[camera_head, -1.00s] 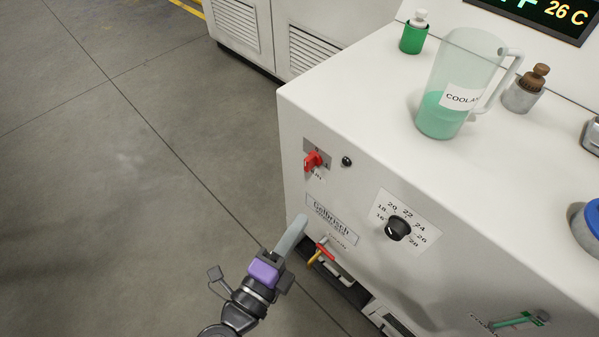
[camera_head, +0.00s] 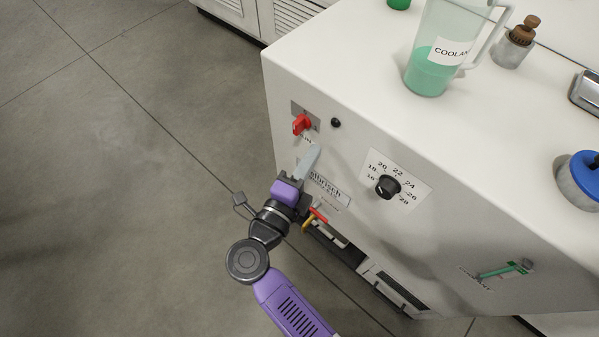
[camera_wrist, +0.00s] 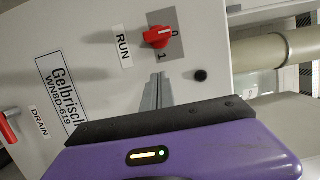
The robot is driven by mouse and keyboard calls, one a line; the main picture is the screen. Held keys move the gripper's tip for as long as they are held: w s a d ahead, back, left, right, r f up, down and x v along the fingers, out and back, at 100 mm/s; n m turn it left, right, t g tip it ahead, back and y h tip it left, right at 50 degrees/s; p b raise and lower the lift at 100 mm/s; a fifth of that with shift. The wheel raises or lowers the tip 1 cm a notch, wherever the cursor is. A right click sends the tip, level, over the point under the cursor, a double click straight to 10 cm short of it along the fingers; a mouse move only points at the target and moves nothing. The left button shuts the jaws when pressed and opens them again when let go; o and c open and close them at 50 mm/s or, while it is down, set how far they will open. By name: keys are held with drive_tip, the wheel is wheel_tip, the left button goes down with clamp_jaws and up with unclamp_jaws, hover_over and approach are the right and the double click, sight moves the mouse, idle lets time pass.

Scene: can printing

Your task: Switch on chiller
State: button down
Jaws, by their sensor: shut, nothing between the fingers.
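The chiller (camera_head: 360,130) is a white cabinet with a red rotary RUN switch (camera_head: 302,124) at the upper left of its front panel. In the wrist view the red switch (camera_wrist: 157,37) sits on a grey plate marked 0 and 1. A small black round part (camera_head: 336,122) is beside it and also shows in the wrist view (camera_wrist: 201,75). My gripper (camera_head: 312,150) is shut and empty, its fingers just below the switch in the head view. In the wrist view the fingertips (camera_wrist: 158,78) point at the switch, with a visible gap.
A black temperature dial (camera_head: 387,187) is right of my gripper. A red-handled drain valve (camera_head: 317,217) is close below it. A coolant jug (camera_head: 435,75) and a blue-lidded part (camera_head: 583,175) are on top. Open floor (camera_head: 130,150) lies left.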

sight(299, 126)
drive_tip(key=shift+w+a+b, duration=0.2)
drive_tip(key=shift+w+a, duration=0.45)
drive_tip(key=shift+w, duration=0.25)
drive_tip(key=shift+w+a+b, duration=0.15)
drive_tip(key=shift+w+a, duration=0.5)
drive_tip(key=shift+w, duration=0.2)
